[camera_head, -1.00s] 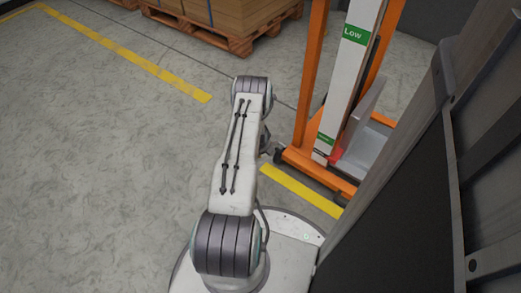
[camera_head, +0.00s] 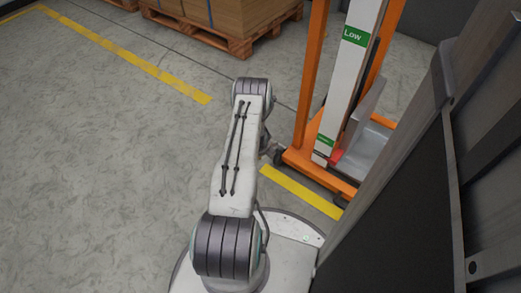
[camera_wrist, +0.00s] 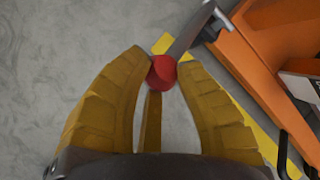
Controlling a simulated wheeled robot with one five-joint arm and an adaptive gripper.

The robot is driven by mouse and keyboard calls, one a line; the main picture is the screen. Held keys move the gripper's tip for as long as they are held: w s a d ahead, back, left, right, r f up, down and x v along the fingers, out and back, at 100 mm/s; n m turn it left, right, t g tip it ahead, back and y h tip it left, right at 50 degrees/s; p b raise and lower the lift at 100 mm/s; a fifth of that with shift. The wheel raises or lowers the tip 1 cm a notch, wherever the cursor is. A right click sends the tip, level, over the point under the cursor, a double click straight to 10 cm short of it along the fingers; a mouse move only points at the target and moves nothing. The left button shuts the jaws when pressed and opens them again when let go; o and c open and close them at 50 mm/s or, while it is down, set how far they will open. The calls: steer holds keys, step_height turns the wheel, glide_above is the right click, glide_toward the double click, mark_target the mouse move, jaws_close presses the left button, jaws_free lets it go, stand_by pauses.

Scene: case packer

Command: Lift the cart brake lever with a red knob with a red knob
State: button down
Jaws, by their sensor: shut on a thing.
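The red knob (camera_wrist: 162,72) sits at the end of the grey brake lever (camera_wrist: 190,34) in the wrist view. My gripper (camera_wrist: 163,75) has its yellow fingers closed around the knob, with fingertips against its left and right sides. A third finger shows below it. The lever runs up and right from the knob to the orange cart (camera_wrist: 262,70). In the head view the orange cart (camera_head: 316,178) stands right of my arm. My gripper and the knob are hidden there behind my arm.
A white mast with green labels (camera_head: 356,36) rises from the cart. A pallet with boxes (camera_head: 225,38) stands at the back. Yellow floor lines (camera_head: 300,192) run beside the cart. A large grey and black structure (camera_head: 420,200) fills the right side. The floor at left is clear.

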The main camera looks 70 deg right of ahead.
steer(key=shift+w+d+r, duration=0.15)
steer(key=shift+w+d, duration=0.05)
steer(key=shift+w, duration=0.05)
steer(key=c, duration=1.2)
jaws_free()
steer(key=shift+c, duration=0.2)
steer(key=o, duration=0.5)
steer(key=shift+s+a, duration=0.1)
steer(key=shift+a, duration=0.05)
steer(key=v, duration=1.1)
steer(key=shift+a+r, duration=0.25)
steer(key=shift+r, duration=0.05)
